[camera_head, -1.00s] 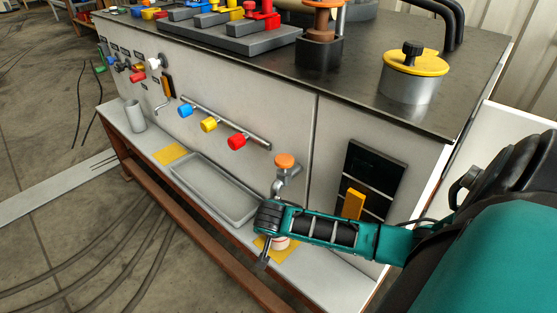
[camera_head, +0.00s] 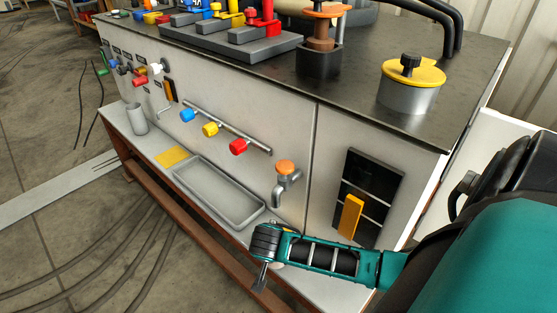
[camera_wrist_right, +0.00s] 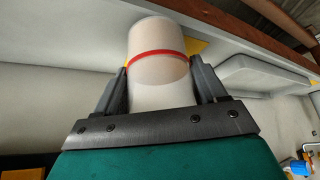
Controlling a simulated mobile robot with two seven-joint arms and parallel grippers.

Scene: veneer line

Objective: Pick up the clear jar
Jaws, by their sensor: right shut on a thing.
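The clear jar (camera_wrist_right: 157,60) is a see-through cylinder with a red band around it, in the middle of the right wrist view. The fingers of my right gripper (camera_wrist_right: 160,80) stand on both sides of it, shut on its body. In the head view my right gripper (camera_head: 263,276) is low over the shelf, and my wrist hides nearly all of the jar. I cannot tell whether the jar still touches the shelf. My left gripper is not in view.
The narrow shelf (camera_head: 150,143) carries a grey tray (camera_head: 215,196), a yellow mat (camera_head: 171,157) and a grey cup (camera_head: 137,119). A tap (camera_head: 285,180) with an orange knob sticks out of the panel above my wrist. A yellow handle (camera_head: 350,216) is close to my forearm.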

